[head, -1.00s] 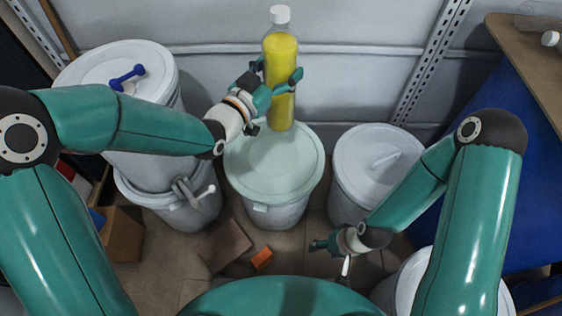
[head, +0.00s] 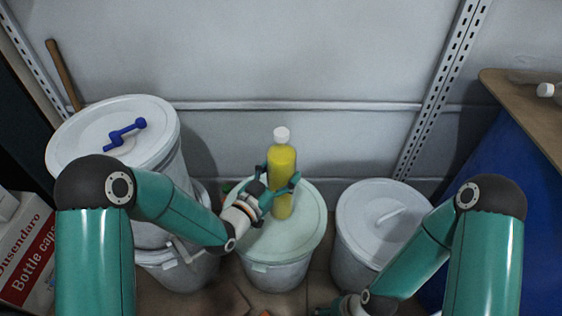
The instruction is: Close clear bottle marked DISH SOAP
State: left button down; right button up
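A clear bottle (head: 282,165) with yellow liquid stands upright over the middle of the pale green lid (head: 255,237) of the centre drum. It appears to rest on the lid. A white cap (head: 281,134) sits on its top; whether it is screwed tight cannot be told. No marking on the bottle is readable. My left gripper (head: 279,188) is shut around the bottle's lower half, with a finger on each side. My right gripper (head: 335,308) is low at the bottom edge, partly cut off, away from the bottle; its fingers are unclear.
A white drum (head: 75,140) with a blue tool (head: 124,134) on its lid stands at left. Another white drum (head: 350,225) stands at right. A brown board (head: 520,100) holding a white-capped bottle (head: 546,90) is at far right. A wall is close behind the drums.

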dwell(0.4)
pick_arm(q)
jog(key=shift+f+b, duration=0.5)
jog(key=shift+f, duration=1.65)
grip_release()
jog(key=shift+f, duration=0.2)
jog(key=shift+s, duration=0.15)
jog(key=v, duration=1.1)
jog(key=shift+s+a, duration=0.3)
jog(key=shift+r, duration=0.1)
